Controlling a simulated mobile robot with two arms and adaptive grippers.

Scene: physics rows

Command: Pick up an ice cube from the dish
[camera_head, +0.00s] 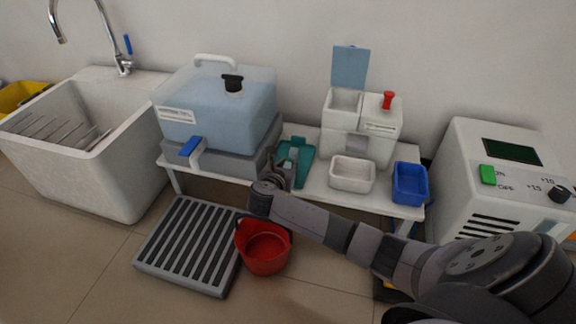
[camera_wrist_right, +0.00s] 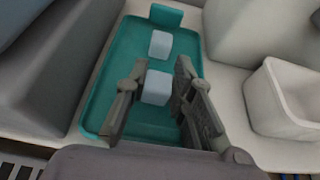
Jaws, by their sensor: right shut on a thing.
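The teal dish (camera_head: 305,153) lies on the low white table; in the right wrist view its flat floor and rim (camera_wrist_right: 118,68) show. In that view one pale ice cube (camera_wrist_right: 160,44) lies free at the dish's far end. A second ice cube (camera_wrist_right: 156,88) is between the fingers of my right gripper (camera_wrist_right: 155,90), which is shut on it. I cannot tell whether this cube touches the dish floor. In the head view my right gripper (camera_head: 290,168) is over the dish, and the cubes are not clear there. My left gripper is not in view.
A blue water tank (camera_head: 215,105) with a blue tap stands left of the dish. A white bin (camera_head: 352,174), a blue bin (camera_head: 410,184) and a white machine with an open lid (camera_head: 345,125) stand right. A red bucket (camera_head: 264,248) and grey grate (camera_head: 190,245) are on the floor.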

